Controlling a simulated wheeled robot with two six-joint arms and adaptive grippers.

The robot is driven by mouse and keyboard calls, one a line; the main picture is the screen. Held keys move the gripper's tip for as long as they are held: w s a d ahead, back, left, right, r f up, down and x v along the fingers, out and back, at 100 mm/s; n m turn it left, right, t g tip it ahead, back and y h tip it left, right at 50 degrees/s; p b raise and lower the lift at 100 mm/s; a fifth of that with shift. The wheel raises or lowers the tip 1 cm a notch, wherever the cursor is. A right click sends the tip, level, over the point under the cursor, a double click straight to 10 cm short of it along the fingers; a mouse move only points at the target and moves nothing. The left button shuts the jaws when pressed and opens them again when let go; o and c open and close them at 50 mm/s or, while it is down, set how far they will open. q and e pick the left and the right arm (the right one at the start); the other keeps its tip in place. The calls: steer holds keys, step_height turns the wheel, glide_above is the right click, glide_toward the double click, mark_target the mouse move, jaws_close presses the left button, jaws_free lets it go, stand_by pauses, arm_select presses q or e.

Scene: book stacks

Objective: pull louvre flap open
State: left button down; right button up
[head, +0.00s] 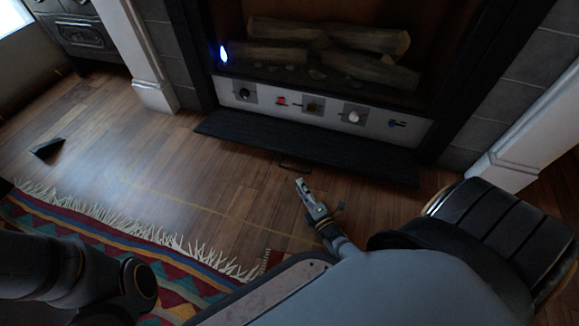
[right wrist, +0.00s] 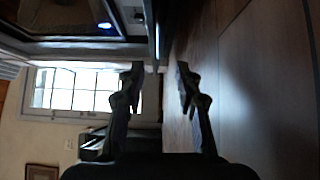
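The louvre flap (head: 310,148) is a long black ribbed panel at the foot of the fireplace. It juts out low over the floor, below a pale control panel (head: 318,108) that is uncovered. A thin dark handle (head: 294,164) sticks out from the middle of its front edge. My right gripper (head: 303,184) is just in front of the handle, near the floor, with a small gap visible in the head view. In the right wrist view its two fingers (right wrist: 156,72) are apart with nothing between them. My left gripper is not shown; only part of my left arm is visible.
The control panel carries several knobs and switches, with logs (head: 330,45) and a blue flame (head: 223,54) above. White pillars flank the fireplace. A fringed rug (head: 130,240) and a dark wedge (head: 47,148) lie left. The wooden floor before the flap is otherwise clear.

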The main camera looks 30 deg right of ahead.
mark_target(290, 168)
steer(key=w+b, duration=0.1)
steer(key=w, duration=0.2)
steer(key=w+b, duration=0.2)
steer(key=w, duration=0.1)
steer(key=w+b, duration=0.2)
steer(key=w, duration=0.1)
steer(key=shift+w+d+f, duration=0.1)
steer(key=shift+w+d, duration=0.05)
steer(key=shift+d, duration=0.2)
steer(key=shift+w, duration=0.3)
steer(key=shift+r, duration=0.2)
jaws_close()
